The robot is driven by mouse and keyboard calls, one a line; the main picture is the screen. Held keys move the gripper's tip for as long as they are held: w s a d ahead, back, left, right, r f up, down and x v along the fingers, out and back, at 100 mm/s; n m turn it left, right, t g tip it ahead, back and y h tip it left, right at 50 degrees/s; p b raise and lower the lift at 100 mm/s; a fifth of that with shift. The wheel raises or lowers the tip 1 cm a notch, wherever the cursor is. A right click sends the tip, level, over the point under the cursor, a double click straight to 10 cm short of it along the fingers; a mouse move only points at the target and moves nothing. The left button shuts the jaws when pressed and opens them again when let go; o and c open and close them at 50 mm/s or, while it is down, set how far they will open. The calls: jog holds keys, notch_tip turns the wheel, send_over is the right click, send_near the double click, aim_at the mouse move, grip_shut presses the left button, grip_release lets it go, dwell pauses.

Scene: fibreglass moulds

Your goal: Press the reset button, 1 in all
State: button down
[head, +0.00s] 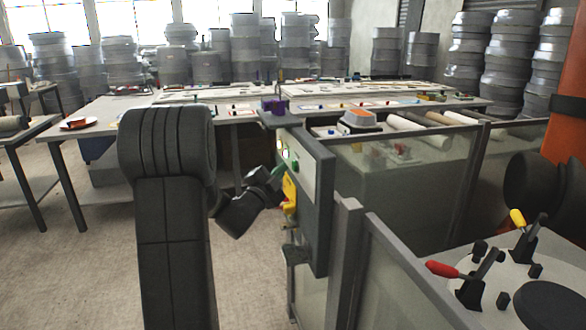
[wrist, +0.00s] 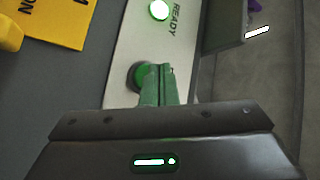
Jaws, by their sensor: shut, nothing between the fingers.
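A grey control box (head: 318,195) with a pale panel is mounted at the fence. In the wrist view, a round green button (wrist: 136,77) in a dark ring sits on the pale panel (wrist: 122,50). No label for it is readable. A lit lamp (wrist: 159,10) marked READY is above it. My gripper (wrist: 160,70) is shut and empty, its green fingertips overlapping the button's right part. I cannot tell whether they touch it. In the head view my gripper (head: 278,172) is at the panel's left face, where the fingertips are small.
A yellow sign (wrist: 62,20) and a yellow part (wrist: 8,32) are left of the panel in the wrist view. The fence (head: 347,260) runs along the right. A table with levers (head: 520,262) stands at the lower right. Open floor (head: 75,260) lies to the left.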

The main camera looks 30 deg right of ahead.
jog(key=a, duration=0.2)
jog(key=w+a+b, duration=0.1)
jog(key=a, duration=0.2)
jog(key=shift+w, duration=0.1)
dwell(0.3)
jog(key=shift+d, duration=0.1)
dwell(0.4)
jog(key=d+p, duration=0.1)
jog(key=p, duration=0.3)
jog(key=shift+r, duration=0.25)
jog(key=shift+a+p, duration=0.1)
jog(key=shift+p, duration=0.35)
jog(key=shift+w+a+f+b, duration=0.15)
jog(key=shift+a+b, duration=0.1)
jog(key=shift+a, duration=0.55)
jog(key=shift+w+a+b, duration=0.2)
jog(key=shift+a, duration=0.6)
jog(key=shift+w+a+f+b, duration=0.15)
jog(key=shift+a+b, duration=0.1)
jog(key=shift+a, duration=0.55)
